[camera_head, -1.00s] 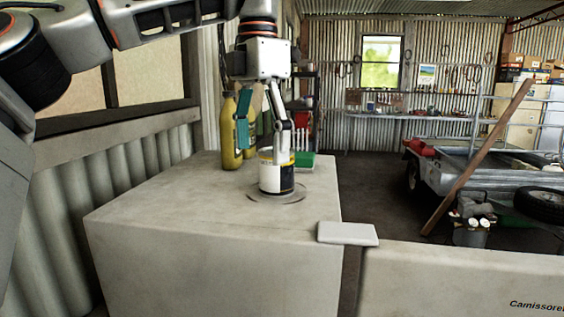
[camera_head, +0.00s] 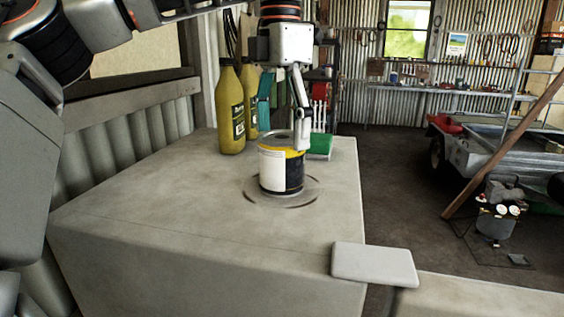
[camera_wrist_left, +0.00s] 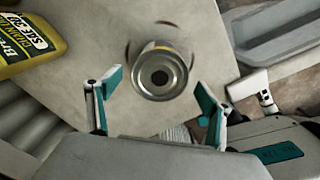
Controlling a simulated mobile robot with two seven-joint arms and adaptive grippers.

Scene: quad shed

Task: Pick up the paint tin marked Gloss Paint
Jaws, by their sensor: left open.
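A paint tin (camera_head: 281,170) with a white label, a yellow band and a dark side stands upright on a pale block-like bench (camera_head: 180,215). Its lettering is too small to read. My left gripper (camera_head: 284,125) is open and empty, pointing down at the tin from above and slightly behind. Its right finger reaches down beside the tin's upper right edge. In the left wrist view, the tin's round metal lid (camera_wrist_left: 158,75) lies ahead of the gap between the two spread teal-padded fingers (camera_wrist_left: 155,112). My right gripper is not in view.
Two yellow bottles (camera_head: 231,115) stand close to the left of the gripper; one shows its label in the left wrist view (camera_wrist_left: 28,38). A green tray-like object (camera_head: 319,146) lies behind the tin. A pale slab (camera_head: 374,264) is at the bench's front right corner. The bench's front left is clear.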

